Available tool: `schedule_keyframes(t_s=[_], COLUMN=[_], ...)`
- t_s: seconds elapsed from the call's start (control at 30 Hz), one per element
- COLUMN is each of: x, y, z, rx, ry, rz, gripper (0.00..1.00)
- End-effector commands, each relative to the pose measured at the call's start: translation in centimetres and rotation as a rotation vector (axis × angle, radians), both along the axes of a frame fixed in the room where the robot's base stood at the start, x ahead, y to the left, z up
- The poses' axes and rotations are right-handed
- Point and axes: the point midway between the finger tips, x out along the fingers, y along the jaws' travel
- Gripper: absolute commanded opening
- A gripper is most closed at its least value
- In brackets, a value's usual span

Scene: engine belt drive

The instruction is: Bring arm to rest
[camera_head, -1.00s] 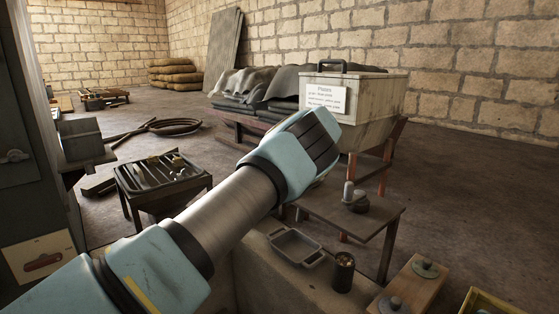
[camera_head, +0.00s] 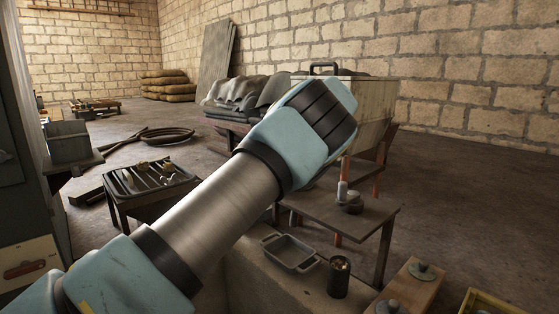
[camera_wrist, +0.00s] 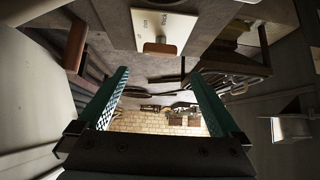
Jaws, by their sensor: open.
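My gripper is outside the head view. In the wrist view my gripper (camera_wrist: 155,95) shows two green fingers spread wide apart, with nothing between them but the distant brick wall (camera_wrist: 160,122) and floor. The wrist picture appears upside down, with the room seen from close to a pale panel (camera_wrist: 163,28) with a brown mark.
A low table (camera_head: 340,212) holds small items at right. A grey tray (camera_head: 290,252) and a dark can (camera_head: 339,277) sit on the near ledge. Open floor (camera_head: 460,190) lies at right.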

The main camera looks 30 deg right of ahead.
Motion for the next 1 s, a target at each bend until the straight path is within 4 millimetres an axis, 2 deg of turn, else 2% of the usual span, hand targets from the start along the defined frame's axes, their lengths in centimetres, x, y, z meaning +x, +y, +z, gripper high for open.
schedule_keyframes(t_s=[0.17, 0.63, 0.73, 0.77, 0.87, 0.97, 1.0], x=[-0.7, -0.6, 0.0, 0.5, 2.9, 6.0, 7.0], y=[-0.1, -0.1, 0.8, 1.4, 5.1, 11.0, 13.7], z=[0.7, 0.7, 0.7, 0.6, 0.3, -0.5, -0.9], rx=[0.000, 0.000, 0.000, 0.002, 0.003, 0.002, 0.001], ry=[0.000, 0.000, 0.009, 0.017, 0.060, 0.132, 0.168], rz=[0.000, 0.000, 0.009, 0.016, 0.049, 0.089, 0.105], gripper=[1.00, 1.00, 1.00, 1.00, 1.00, 1.00, 1.00])
